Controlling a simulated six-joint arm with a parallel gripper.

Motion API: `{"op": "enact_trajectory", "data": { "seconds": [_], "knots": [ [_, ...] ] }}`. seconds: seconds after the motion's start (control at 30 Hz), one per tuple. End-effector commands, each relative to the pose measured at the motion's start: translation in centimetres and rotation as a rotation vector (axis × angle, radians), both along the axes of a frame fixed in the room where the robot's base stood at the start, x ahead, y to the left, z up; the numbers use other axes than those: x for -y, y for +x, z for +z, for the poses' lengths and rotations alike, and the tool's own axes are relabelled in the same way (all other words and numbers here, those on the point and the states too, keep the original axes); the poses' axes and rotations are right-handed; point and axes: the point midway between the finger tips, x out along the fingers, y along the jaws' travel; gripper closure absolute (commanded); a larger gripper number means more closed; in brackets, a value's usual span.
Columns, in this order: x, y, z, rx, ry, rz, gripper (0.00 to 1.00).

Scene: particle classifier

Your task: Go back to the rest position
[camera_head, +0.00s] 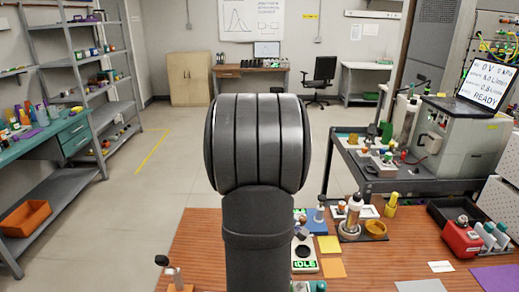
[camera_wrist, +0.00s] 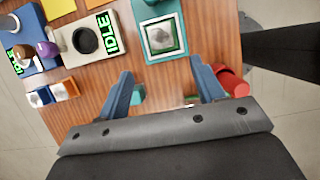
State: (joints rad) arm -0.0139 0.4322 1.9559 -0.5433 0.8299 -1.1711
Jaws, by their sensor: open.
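My gripper (camera_wrist: 163,84) shows at the bottom of the wrist view, with two blue fingers spread wide apart. It is open, and nothing is held between the fingers. Below it is the wooden table (camera_wrist: 85,110), which also shows in the head view (camera_head: 195,245). In the head view my dark arm stands upright in the middle and hides part of the table. My gripper cannot be made out there.
A device marked IDLE (camera_wrist: 85,40) and a teal device with a square pad (camera_wrist: 160,38) lie beyond the fingers. A red cylinder (camera_wrist: 232,82) is beside the right finger. In the head view, a red device (camera_head: 461,238) stands at the table's right.

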Motion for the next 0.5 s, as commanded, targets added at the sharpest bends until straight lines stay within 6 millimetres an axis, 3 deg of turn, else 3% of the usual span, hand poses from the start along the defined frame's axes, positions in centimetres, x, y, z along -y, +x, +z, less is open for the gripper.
{"op": "enact_trajectory", "data": {
  "seconds": [0.1,0.5],
  "knots": [
    [1.1,-0.3,-2.6,-0.012,0.0,-0.005,0.38],
    [3.6,-0.3,-8.7,-0.011,0.0,-0.004,0.38]
  ]
}}
